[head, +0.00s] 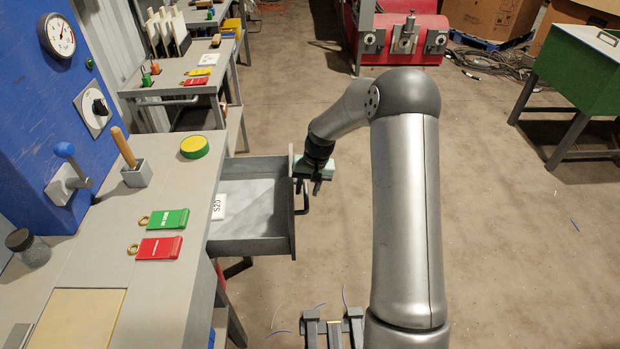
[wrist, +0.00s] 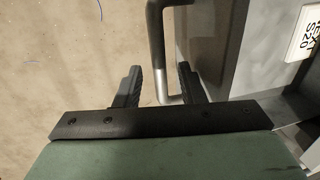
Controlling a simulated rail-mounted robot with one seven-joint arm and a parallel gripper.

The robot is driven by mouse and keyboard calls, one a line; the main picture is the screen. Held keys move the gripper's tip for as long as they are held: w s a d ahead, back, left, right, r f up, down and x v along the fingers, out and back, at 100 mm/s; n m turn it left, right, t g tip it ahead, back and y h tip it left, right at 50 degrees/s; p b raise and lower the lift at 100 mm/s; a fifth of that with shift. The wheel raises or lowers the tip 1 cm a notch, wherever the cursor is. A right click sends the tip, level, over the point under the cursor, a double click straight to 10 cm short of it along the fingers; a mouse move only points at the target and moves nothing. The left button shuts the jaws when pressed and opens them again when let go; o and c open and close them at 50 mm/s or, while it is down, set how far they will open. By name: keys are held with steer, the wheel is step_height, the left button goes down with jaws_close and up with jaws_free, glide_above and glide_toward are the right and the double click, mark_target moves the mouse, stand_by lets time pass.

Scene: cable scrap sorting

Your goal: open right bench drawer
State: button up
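The bench drawer (head: 292,228) is pulled well out from the right side of the workbench, and its grey interior shows. A white card marked S20 (head: 218,207) lies inside it; it also shows in the wrist view (wrist: 304,32). The drawer's bar handle (head: 304,205) is on its outer face. My gripper (head: 316,186) is at the handle. In the wrist view my gripper (wrist: 158,83) has its two dark fingers apart, with the metal handle (wrist: 157,45) between them, closer to the right finger. A gap shows on the left side. Contact with the right finger is unclear.
The workbench top (head: 100,285) holds a green tag (head: 168,218), a red tag (head: 160,247), a yellow-green disc (head: 194,147) and a wooden-handled tool (head: 125,150). A green bin on legs (head: 580,70) stands at the right. The floor right of the drawer is mostly clear.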

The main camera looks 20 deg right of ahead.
steer(key=d+r, duration=0.3)
steer(key=r, duration=1.4)
steer(key=shift+s+d, duration=0.15)
steer(key=shift+s, duration=0.2)
